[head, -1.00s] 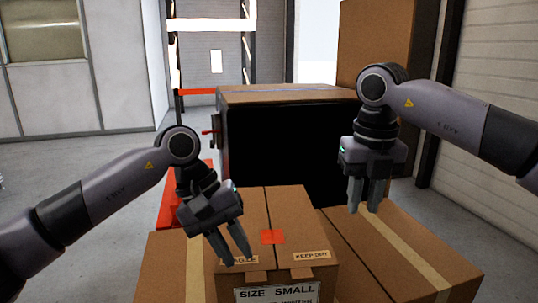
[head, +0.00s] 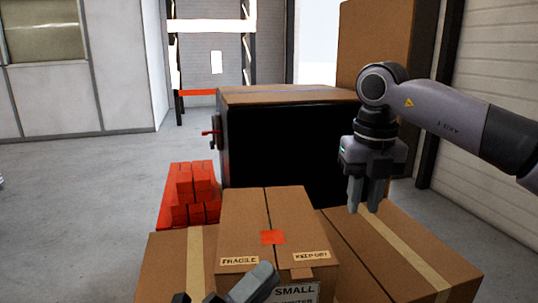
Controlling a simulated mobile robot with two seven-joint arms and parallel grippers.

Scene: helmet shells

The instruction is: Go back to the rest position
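My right gripper (head: 364,208) hangs fingers down at the right, above the boxes. Its two fingers are a little apart with nothing between them. My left gripper (head: 238,292) shows only in part at the bottom edge, in front of the small box. The rest of it and its arm are out of view, so its opening cannot be told. The small cardboard box (head: 240,215) is closed, with an orange-red sticker on top and "FRAGILE" and "KEEP DRY" labels.
Larger taped boxes lie left (head: 168,265) and right (head: 400,250) of the small box. Behind stands a large dark-fronted box (head: 290,145). Red blocks (head: 195,190) are stacked on a red base at its left.

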